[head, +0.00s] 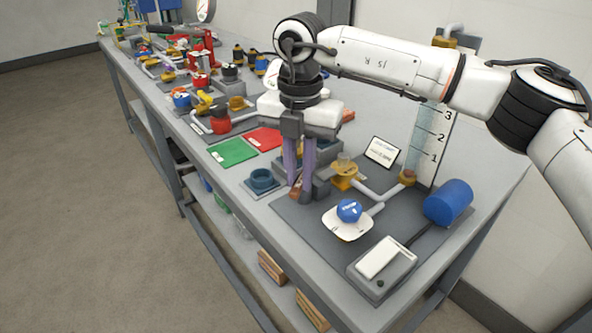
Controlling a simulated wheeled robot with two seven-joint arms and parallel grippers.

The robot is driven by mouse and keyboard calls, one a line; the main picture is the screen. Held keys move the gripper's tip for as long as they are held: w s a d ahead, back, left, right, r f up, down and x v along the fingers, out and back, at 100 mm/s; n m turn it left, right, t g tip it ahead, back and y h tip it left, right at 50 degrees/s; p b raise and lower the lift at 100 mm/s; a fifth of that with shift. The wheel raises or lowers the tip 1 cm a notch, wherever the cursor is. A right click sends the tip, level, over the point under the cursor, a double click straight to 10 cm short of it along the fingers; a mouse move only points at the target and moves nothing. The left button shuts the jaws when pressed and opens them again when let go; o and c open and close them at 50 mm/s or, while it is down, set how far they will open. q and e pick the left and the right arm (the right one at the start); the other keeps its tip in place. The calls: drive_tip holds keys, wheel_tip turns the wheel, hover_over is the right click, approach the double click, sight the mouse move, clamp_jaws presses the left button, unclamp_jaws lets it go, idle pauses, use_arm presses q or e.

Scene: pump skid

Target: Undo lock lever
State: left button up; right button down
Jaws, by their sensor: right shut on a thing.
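My right gripper (303,192) points straight down at the left edge of the dark grey skid plate (290,212). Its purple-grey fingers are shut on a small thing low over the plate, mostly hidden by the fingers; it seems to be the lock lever. A little orange-brown (295,191) shows beside the fingertips. My left gripper is not in view.
A blue cylinder (449,203) and a grey box with a white panel (384,259) stand on the skid's right and front. A dark blue ring (262,182), green mat (232,152) and red mat (264,138) lie left. A sign (382,152) and level gauge (432,140) stand behind.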

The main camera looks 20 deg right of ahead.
drive_tip(key=n, duration=0.2)
drive_tip(key=d+n, duration=0.1)
drive_tip(key=n, duration=0.3)
drive_tip(key=shift+s+d+r+n, duration=0.1)
drive_tip(key=shift+s+d+n, duration=0.15)
drive_tip(key=shift+s+n, duration=0.05)
drive_tip(key=n, duration=0.2)
drive_tip(key=d+n+p, duration=0.1)
drive_tip(key=n, duration=0.2)
drive_tip(key=shift+w+d, duration=0.1)
drive_tip(key=shift+d, duration=0.05)
drive_tip(key=shift+n, duration=0.3)
drive_tip(key=c, duration=1.7)
unclamp_jaws()
wheel_tip(320, 180, up, 10)
drive_tip(key=shift+r, duration=0.1)
